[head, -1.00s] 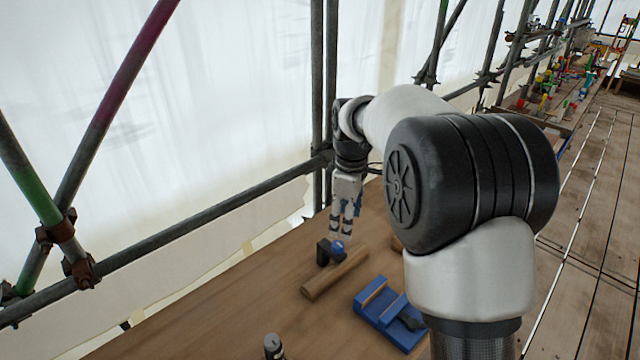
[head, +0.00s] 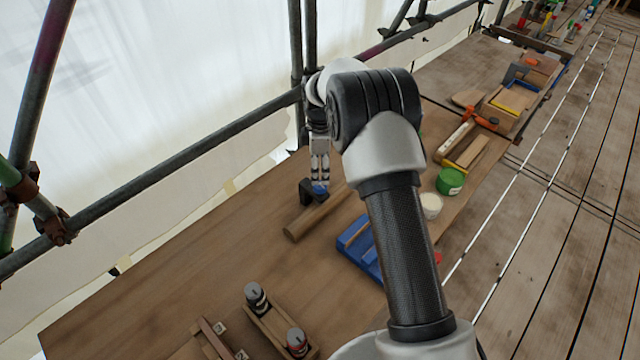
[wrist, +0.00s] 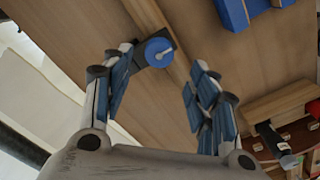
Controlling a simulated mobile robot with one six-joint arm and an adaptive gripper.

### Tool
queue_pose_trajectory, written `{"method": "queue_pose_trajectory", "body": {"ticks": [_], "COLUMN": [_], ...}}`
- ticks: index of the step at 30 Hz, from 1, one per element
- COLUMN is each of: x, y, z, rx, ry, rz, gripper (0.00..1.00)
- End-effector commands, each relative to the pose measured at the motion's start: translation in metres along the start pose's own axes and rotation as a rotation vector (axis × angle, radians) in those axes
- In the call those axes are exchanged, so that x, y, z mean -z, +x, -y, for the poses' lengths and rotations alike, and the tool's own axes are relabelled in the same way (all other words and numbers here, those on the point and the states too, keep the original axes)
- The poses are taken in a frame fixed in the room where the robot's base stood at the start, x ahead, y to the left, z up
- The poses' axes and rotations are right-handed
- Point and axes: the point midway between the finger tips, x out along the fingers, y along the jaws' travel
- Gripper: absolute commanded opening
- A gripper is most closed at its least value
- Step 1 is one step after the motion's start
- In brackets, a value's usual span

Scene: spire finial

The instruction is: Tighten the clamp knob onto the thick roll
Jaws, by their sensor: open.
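The clamp knob (head: 320,190) is a blue disc on a small black clamp (head: 306,189) at the far part of the bench. The clamp sits at the thick roll (head: 309,217), a long brown wooden cylinder lying on the bench. My gripper (head: 320,179) points down just above the knob, its fingers apart. In the wrist view the knob (wrist: 158,52) shows a pale bar across its top and lies between the open fingers, nearer the left one. The roll (wrist: 182,75) runs between the fingers too. I cannot tell whether a finger touches the knob.
A blue tray (head: 352,246) lies right of the roll, partly behind my arm. Small canisters (head: 256,297) stand in a wooden holder at the near end. A green tub (head: 450,180) and a white tub (head: 431,205) stand at the right. A scaffold rail (head: 170,190) runs behind the bench.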

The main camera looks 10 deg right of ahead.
Motion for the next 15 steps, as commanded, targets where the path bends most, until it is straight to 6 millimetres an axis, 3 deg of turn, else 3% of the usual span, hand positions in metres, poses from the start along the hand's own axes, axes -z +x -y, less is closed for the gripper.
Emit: {"method": "queue_pose_trajectory", "body": {"ticks": [1, 6, 15], "x": [0.000, 0.000, 0.000], "y": [0.014, 0.044, 0.067], "z": [0.001, 0.001, 0.000], "rx": [0.003, 0.002, -0.002], "ry": [0.000, 0.000, 0.000], "rz": [0.001, 0.000, 0.000], "gripper": [0.54, 0.54, 0.54]}}
